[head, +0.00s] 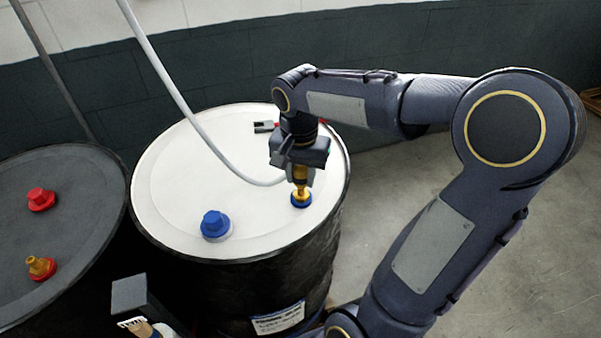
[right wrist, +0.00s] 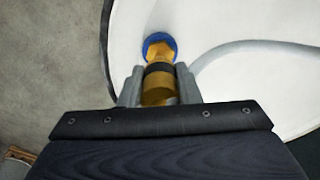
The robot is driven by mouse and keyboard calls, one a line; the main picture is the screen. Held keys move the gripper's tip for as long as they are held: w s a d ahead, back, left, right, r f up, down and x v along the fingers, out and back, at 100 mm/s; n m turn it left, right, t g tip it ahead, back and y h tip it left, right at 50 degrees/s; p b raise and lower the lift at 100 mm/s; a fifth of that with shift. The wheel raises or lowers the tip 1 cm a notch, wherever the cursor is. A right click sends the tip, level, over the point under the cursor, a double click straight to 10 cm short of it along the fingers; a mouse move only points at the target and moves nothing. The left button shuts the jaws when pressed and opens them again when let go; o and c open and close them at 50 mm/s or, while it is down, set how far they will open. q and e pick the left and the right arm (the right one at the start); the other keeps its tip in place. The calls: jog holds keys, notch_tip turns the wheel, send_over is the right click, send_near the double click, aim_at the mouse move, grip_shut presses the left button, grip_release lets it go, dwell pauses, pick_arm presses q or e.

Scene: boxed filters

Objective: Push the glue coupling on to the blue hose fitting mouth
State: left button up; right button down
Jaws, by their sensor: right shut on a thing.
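My right gripper (head: 300,174) is above the right part of the white drum lid, pointing down. It is shut on the brass glue coupling (head: 301,188), which has a dark band. In the right wrist view the fingers (right wrist: 160,90) sit on both sides of the coupling (right wrist: 158,75). The coupling's lower end meets the blue hose fitting mouth (head: 301,201), a blue ring on the lid that also shows in the right wrist view (right wrist: 152,39). I cannot tell how deep it sits. A pale hose (head: 190,112) runs down behind the gripper.
The white-topped drum (head: 185,190) also carries a blue cap (head: 215,225). A dark drum (head: 75,205) at left has a red cap (head: 40,199) and a brass fitting (head: 40,267).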

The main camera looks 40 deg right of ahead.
aim_at(300, 169)
jog(key=shift+f+b, duration=1.55)
jog(key=shift+f, duration=0.45)
dwell(0.3)
jog(key=c, duration=1)
grip_release()
jog(key=r, duration=0.8)
jog(key=shift+s+a, duration=0.15)
jog(key=shift+a, duration=0.05)
jog(key=shift+s+f, duration=0.1)
